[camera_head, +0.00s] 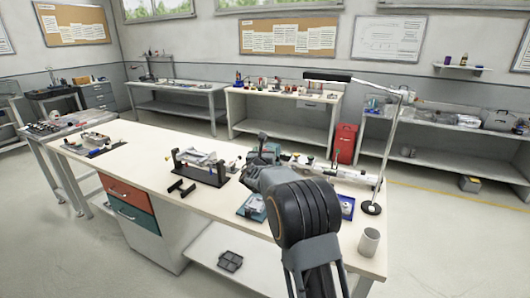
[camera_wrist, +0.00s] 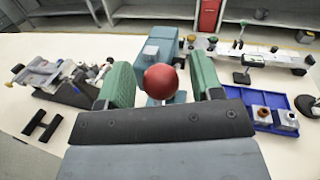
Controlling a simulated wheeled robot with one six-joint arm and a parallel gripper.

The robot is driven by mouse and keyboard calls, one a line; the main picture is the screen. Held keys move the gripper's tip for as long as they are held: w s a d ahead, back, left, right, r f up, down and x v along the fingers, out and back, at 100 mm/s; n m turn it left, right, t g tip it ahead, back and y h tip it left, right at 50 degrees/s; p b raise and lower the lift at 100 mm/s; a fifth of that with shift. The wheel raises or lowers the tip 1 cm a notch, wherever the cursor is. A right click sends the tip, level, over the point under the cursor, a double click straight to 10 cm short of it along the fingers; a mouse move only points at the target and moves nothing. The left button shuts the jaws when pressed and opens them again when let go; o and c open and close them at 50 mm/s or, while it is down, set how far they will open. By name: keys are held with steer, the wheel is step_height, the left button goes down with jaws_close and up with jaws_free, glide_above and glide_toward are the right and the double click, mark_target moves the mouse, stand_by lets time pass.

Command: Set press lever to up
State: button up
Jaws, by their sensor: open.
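The press (camera_wrist: 160,48) is a teal machine on the white bench, straight ahead in the wrist view. A round red knob (camera_wrist: 161,81), which looks like the end of its lever, shows in front of it. My gripper (camera_wrist: 164,84) is open, with one green finger on each side of the knob and small gaps between. The dark palm edge lies just below the knob. The lever's shaft is mostly hidden behind the knob, so its angle cannot be told. In the head view my arm covers most of the press area.
A black fixture (camera_head: 213,174) with pale parts stands left of my arm. A black H-shaped piece (camera_head: 181,187) lies before it. A blue tray (camera_wrist: 268,127) holds small parts on the right. A lamp (camera_head: 392,150) and cup (camera_head: 369,242) stand further right.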

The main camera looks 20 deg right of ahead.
jaws_close()
steer(key=shift+r, duration=0.1)
stand_by(0.6)
